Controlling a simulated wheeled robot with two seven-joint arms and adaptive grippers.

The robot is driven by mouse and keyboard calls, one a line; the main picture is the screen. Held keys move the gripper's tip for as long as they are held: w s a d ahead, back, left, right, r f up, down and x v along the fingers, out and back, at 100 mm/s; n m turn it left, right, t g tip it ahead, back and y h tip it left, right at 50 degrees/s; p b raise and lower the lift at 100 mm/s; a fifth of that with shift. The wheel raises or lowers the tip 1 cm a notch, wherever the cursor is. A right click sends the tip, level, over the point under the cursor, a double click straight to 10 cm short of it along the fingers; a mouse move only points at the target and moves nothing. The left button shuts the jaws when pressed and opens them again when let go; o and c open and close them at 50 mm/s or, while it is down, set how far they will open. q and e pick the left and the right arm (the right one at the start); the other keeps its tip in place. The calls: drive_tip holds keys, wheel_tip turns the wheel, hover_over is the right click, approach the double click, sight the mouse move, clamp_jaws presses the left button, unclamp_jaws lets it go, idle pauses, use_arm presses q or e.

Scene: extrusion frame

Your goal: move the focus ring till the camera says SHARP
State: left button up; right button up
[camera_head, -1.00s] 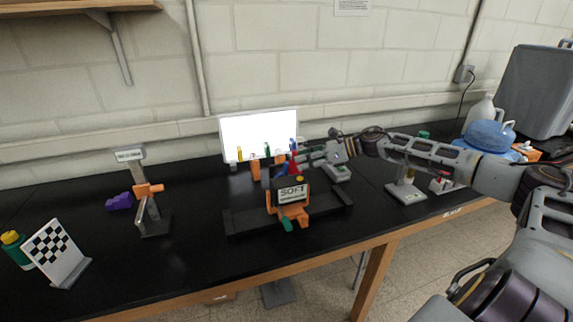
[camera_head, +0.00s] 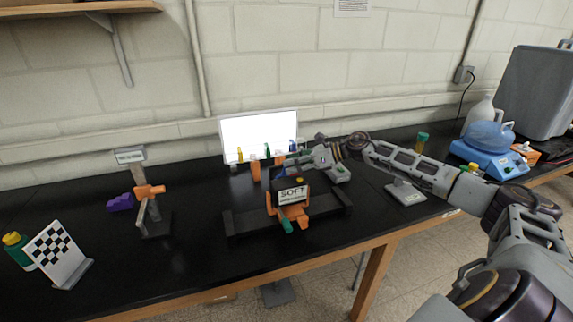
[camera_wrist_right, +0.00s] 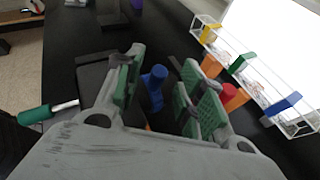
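The camera (camera_head: 290,195) is a dark box on an orange mount, and its screen reads SOFT. A green handle (camera_head: 287,226) sticks out below it. My right gripper (camera_head: 283,164) is just behind the camera. In the right wrist view my right gripper (camera_wrist_right: 162,68) is open, with green pads either side of a blue post (camera_wrist_right: 153,80). The post stands between the fingers with a gap on the right; contact on the left cannot be told. The dark camera body (camera_wrist_right: 93,85) is left of the fingers. I cannot make out the focus ring itself. My left gripper is not in view.
A bright white panel (camera_head: 245,130) stands behind, with coloured clips and a clear rack (camera_wrist_right: 290,118) before it. A checkerboard target (camera_head: 58,248) and a stand with an orange clamp (camera_head: 150,190) are at left. The black bench between them is mostly clear.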

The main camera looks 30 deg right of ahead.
drive_tip(key=shift+p+x, duration=0.4)
drive_tip(key=shift+x, duration=0.95)
clamp_jaws()
